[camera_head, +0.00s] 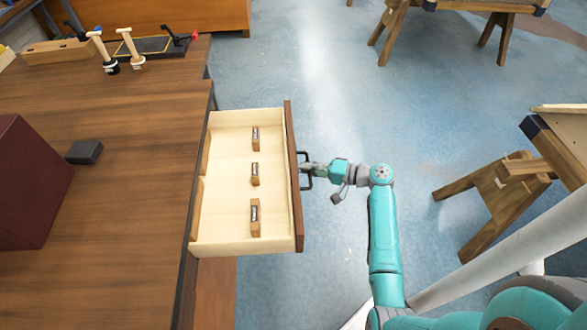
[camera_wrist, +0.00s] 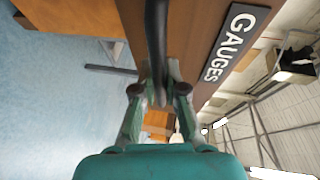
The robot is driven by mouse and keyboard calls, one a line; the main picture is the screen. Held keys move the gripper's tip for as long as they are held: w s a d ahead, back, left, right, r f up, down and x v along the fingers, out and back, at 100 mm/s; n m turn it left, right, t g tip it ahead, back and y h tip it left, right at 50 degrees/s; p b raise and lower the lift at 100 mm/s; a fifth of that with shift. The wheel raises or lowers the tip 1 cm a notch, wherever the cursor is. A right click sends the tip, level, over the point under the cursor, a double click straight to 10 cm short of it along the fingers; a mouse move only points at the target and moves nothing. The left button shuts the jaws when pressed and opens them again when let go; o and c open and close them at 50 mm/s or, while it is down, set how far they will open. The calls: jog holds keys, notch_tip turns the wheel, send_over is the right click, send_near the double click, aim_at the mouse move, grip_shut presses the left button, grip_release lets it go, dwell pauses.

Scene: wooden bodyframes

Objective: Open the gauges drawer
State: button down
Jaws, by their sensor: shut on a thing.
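The gauges drawer (camera_head: 227,225) stands pulled out from the workbench at the middle of the head view. It has a pale wooden inside and a brown front (camera_head: 294,180). Several small wooden blocks with dark tops, such as one block (camera_head: 255,173), lie in a row inside it. A black bar handle (camera_head: 305,155) is on its front. My gripper (camera_head: 306,168) is shut on this handle. In the wrist view my gripper (camera_wrist: 160,88) has its fingers around the dark handle (camera_wrist: 156,40), beside the label reading GAUGES (camera_wrist: 235,43).
The wooden workbench top (camera_head: 120,190) carries a dark red box (camera_head: 28,180), a small black block (camera_head: 85,152) and tools at the back. Wooden trestles (camera_head: 495,190) stand at the right. Blue floor (camera_head: 330,80) is clear beyond the drawer.

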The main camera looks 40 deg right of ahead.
jog(key=shift+s+d, duration=0.35)
jog(key=shift+d, duration=0.15)
jog(key=c, duration=1.2)
grip_release()
jog(key=v, duration=1.2)
